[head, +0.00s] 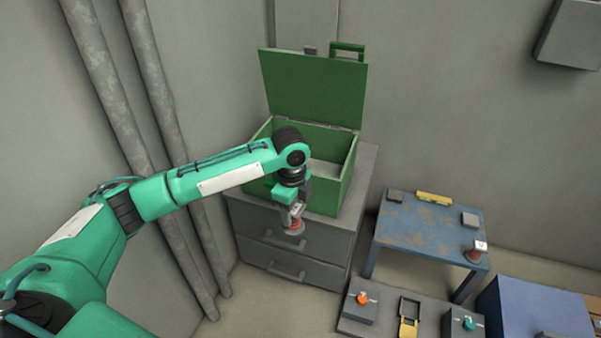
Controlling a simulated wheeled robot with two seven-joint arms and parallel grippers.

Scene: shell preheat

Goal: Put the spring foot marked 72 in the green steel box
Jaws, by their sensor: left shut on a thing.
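The green steel box (348,185) stands on a grey drawer cabinet, with its lid (314,88) raised open against the wall. My left gripper (296,208) points down in front of the box's front wall and is shut on a spring foot (294,226) with a reddish part and a grey round base. The marking on the held foot is too small to read. A second similar foot (474,255) with a white tag stands on the blue table; its number is not readable either. My right gripper does not show.
The grey drawer cabinet (297,251) bears the box. A worn blue table (425,225) holds grey blocks and a yellow level (434,198). Below are a panel with an orange knob (362,298) and a teal knob (469,324), and a blue box (535,305). Pipes (163,110) run along the left wall.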

